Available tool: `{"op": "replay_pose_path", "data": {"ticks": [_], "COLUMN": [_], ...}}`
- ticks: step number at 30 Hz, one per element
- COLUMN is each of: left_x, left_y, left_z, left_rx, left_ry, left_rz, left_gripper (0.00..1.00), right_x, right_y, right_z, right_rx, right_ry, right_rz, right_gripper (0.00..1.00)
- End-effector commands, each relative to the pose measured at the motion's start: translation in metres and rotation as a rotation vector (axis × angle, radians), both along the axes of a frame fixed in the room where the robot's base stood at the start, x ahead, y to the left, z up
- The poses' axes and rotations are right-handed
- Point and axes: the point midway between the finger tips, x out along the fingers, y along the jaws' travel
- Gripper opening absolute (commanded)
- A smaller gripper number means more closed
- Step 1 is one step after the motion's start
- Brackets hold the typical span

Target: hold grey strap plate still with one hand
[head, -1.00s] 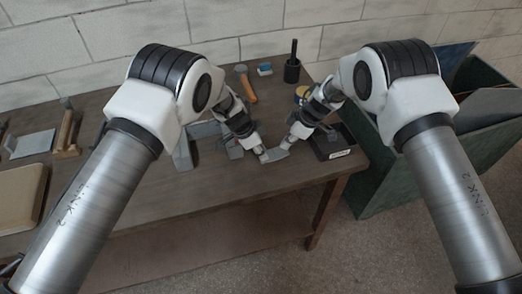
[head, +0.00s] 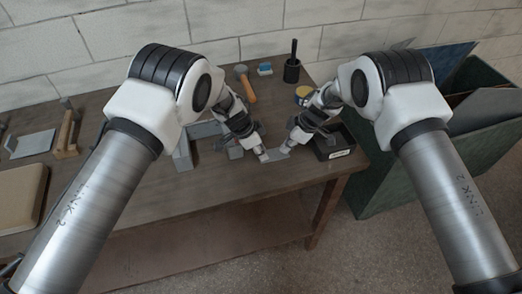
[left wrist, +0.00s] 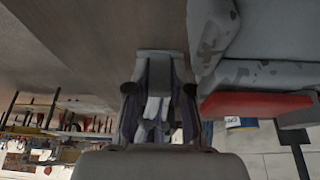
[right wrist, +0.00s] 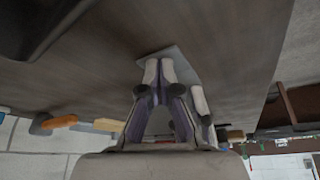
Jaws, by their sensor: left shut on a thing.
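The grey strap plate (head: 273,156) is a small flat piece held just above the bench top near its front right edge. My left gripper (head: 262,152) is shut on the plate's left part. My right gripper (head: 286,147) is at the plate's right end, with its fingertips close to it. In the right wrist view the plate (right wrist: 185,66) lies at the tips of my right fingers (right wrist: 159,66), which are close together. Whether they grip it or only lie against it is unclear. In the left wrist view, my left fingers (left wrist: 158,88) hide much of the contact.
A grey vise-like block (head: 184,152) stands left of my left gripper. A black tray (head: 335,148) is just right of my right gripper. A green bin (head: 395,185) adjoins the bench.

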Motion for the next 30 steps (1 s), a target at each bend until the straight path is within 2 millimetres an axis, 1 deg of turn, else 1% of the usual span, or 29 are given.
{"op": "replay_pose_path", "data": {"ticks": [1,2,11,30], "left_x": [0.0,0.0,0.0,0.0], "left_y": [-0.001,-0.001,-0.001,0.0], "left_z": [0.0,0.0,0.0,-0.001], "left_rx": [-0.001,-0.001,-0.001,0.0], "left_ry": [0.0,0.0,-0.001,0.0], "left_rz": [-0.001,-0.001,-0.001,0.0], "left_gripper": [0.0,0.0,0.0,0.0], "right_x": [-0.003,-0.003,-0.003,0.0], "right_y": [0.001,0.001,0.001,0.0], "right_z": [-0.005,-0.005,-0.003,0.059], "right_rx": [-0.001,-0.001,-0.001,0.0], "right_ry": [0.007,0.007,0.006,0.0], "right_rz": [0.002,0.002,0.001,0.0], "right_gripper": [0.0,0.0,0.0,0.0]}}
